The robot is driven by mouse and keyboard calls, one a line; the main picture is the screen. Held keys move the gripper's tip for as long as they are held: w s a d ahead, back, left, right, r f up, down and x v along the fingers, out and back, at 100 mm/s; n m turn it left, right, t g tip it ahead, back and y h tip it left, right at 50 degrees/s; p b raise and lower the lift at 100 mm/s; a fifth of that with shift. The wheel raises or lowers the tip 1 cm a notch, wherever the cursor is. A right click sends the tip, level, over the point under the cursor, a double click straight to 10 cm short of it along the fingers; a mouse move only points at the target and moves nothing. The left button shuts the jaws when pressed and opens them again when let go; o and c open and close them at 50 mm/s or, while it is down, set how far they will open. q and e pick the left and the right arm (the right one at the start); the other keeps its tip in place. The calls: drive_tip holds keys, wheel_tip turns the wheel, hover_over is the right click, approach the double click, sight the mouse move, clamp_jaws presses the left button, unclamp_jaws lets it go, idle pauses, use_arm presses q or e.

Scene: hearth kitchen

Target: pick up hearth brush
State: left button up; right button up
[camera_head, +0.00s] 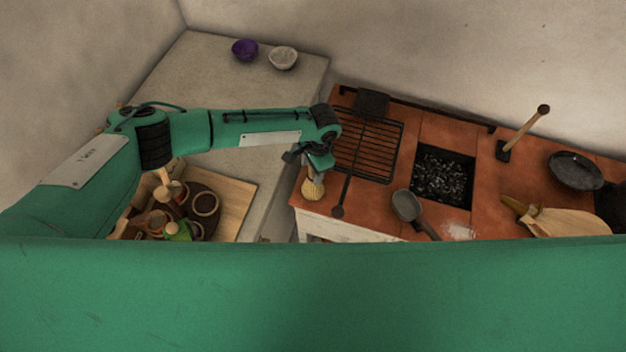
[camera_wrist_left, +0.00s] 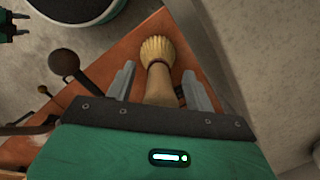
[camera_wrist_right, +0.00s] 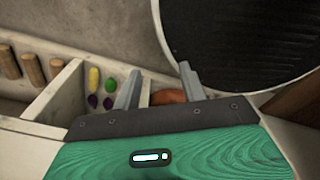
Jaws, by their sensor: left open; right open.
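The hearth brush (camera_head: 313,190), with pale straw bristles, lies at the left corner of the red-tiled hearth top in the head view. In the left wrist view its fanned bristles (camera_wrist_left: 157,49) point away and its wooden handle (camera_wrist_left: 160,86) runs back between the fingers. My left gripper (camera_wrist_left: 158,72) is open, one finger on each side of the handle; I cannot tell whether they touch it. In the head view the gripper (camera_head: 317,162) hides the handle. My right gripper (camera_wrist_right: 160,72) is open and empty, away from the brush.
A black grill rack (camera_head: 368,147), a small pan (camera_head: 407,206), a coal pit (camera_head: 444,176) and bellows (camera_head: 570,222) are on the hearth. A wooden tray (camera_head: 235,201) with cups stands left. Below my right gripper is a divided box (camera_wrist_right: 60,92).

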use_arm(q)
drive_tip(key=c, duration=1.1)
drive_tip(key=shift+o, duration=0.2)
drive_tip(key=shift+r, duration=0.1)
